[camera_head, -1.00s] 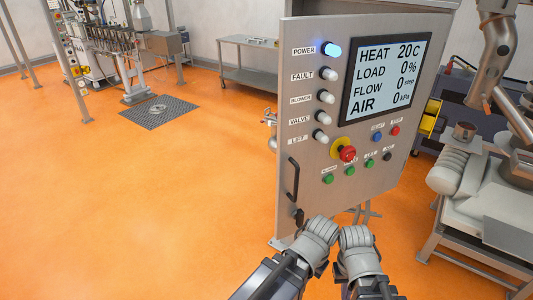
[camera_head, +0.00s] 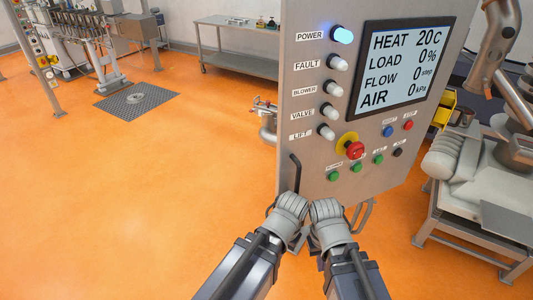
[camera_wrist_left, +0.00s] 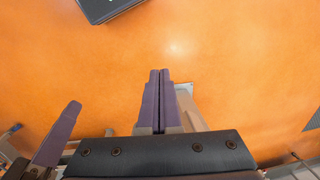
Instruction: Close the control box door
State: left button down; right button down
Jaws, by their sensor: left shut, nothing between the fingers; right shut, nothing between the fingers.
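The control box door (camera_head: 318,110) is a grey metal panel with a screen, lamps and buttons, in the middle and right of the head view. Its black handle (camera_head: 295,172) is near the lower left edge. The box body behind it is mostly hidden, so I cannot tell how wide the door stands open. My left gripper (camera_head: 289,207) and right gripper (camera_head: 326,211) are side by side in front of the door's lower edge, just below the handle. Their fingertips are hidden there. The left wrist view shows the left fingers (camera_wrist_left: 158,85) together and empty over the floor.
A steel machine (camera_head: 470,185) stands close on the right. A metal table (camera_head: 235,38) and another machine (camera_head: 85,35) stand at the back. A dark floor grate (camera_head: 137,98) lies at the left. The orange floor (camera_head: 120,200) left of the door is clear.

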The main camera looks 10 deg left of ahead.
pick_arm(q)
jog(key=w+a+r+m+t+y+b, duration=0.1)
jog(key=w+a+t+y+b, duration=0.1)
jog(key=w+a+t+b, duration=0.6)
jog(key=w+a+r+m+t+y+b, duration=0.1)
jog(key=w+a+t+y+b, duration=0.3)
jog(key=w, duration=0.7)
jog(key=w+m+t+h+b, duration=0.1)
jog(key=m+t+h+b, duration=0.1)
jog(key=m+h, duration=0.1)
jog(key=w+d+r+m+t+h+b, duration=0.1)
jog(key=w+m+t+h, duration=0.1)
jog(key=m, duration=0.3)
jog(key=w+r+m+t+h+b, duration=0.1)
jog(key=w+m+h+b, duration=0.1)
jog(key=m+h, duration=0.2)
jog(key=shift+w+d+m+t+b, duration=0.2)
jog(key=shift+d+m+t+b, duration=0.15)
jog(key=shift+m, duration=0.25)
jog(key=shift+w, duration=0.1)
